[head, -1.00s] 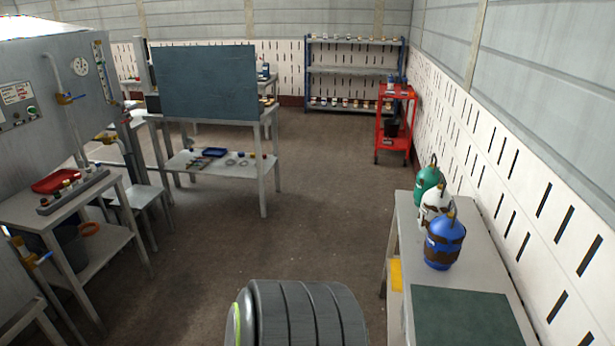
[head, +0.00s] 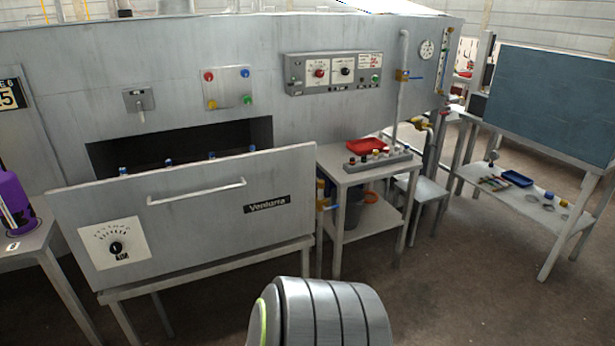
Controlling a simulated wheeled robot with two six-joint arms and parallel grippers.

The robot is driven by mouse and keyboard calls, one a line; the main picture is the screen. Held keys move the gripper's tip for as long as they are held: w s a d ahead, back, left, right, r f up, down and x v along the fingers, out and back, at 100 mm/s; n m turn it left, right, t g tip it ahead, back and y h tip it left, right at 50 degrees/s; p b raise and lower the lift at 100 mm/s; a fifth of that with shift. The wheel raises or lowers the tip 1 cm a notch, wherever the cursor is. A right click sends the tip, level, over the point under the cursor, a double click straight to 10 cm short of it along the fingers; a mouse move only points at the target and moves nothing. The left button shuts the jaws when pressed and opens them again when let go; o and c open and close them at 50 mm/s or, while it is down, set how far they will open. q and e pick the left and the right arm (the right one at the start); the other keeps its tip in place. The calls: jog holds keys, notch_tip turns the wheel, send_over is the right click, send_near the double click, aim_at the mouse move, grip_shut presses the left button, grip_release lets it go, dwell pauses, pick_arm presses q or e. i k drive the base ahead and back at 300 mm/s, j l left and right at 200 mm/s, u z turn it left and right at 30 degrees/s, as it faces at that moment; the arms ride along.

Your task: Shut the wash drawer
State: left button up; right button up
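The wash drawer (head: 190,215) is a grey metal front with a bar handle (head: 197,191), a "Venturra" label and a dial. It stands open, pulled out from a dark opening (head: 255,132) in the grey machine (head: 265,60). Several small blue-topped items (head: 168,162) show behind its front, mostly hidden. Neither gripper is in the head view. A grey ribbed part of my own body shows at the bottom centre.
A small grey table (head: 345,165) with a red tray (head: 367,146) stands right of the drawer. A purple cylinder (head: 15,200) stands on a table at far left. A blue-grey board (head: 555,105) is at right. The floor (head: 440,285) at front right is clear.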

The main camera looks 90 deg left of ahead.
aim_at(164, 220)
jog(key=l+u, duration=0.1)
jog(key=u, duration=0.75)
jog(key=l+u, duration=0.1)
jog(key=u, duration=0.35)
jog(key=k+u, duration=0.1)
jog(key=u, duration=0.3)
